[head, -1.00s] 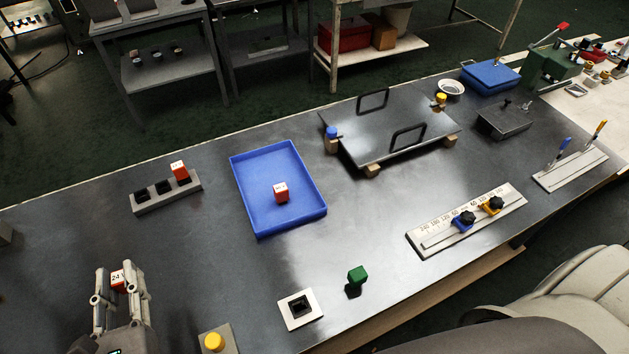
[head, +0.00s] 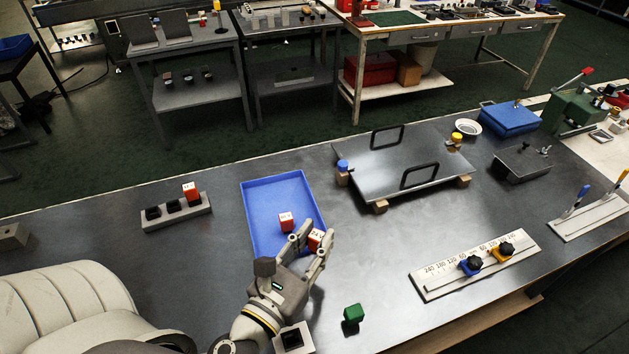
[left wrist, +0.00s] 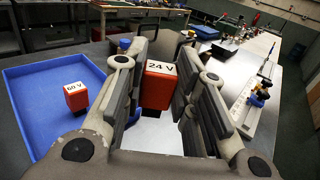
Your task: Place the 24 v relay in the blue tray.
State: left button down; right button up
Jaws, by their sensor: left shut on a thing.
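The 24 V relay, a red block with a white top label, is between the fingers of my left gripper (head: 315,236). It shows at the fingertips in the head view (head: 315,240) and in the left wrist view (left wrist: 158,86). The blue tray (head: 264,198) lies flat on the table. In the head view the gripper and relay are at its near right edge, partly covering that corner. In the left wrist view the tray (left wrist: 30,72) is left of the fingers, and the relay looks beside it, raised above the table. My right gripper is not in view.
Another red relay (head: 286,221), labelled like 60 V, stands in the tray. A grey socket block (head: 178,212) with one red relay is left of the tray. A green block (head: 352,313) is near the front.

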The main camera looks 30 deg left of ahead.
aim_at(269, 212)
jog(key=k+j+z, duration=0.4)
jog(key=k+z, duration=0.2)
jog(key=k, duration=0.25)
jog(key=k+j, duration=0.2)
jog(key=j, duration=0.15)
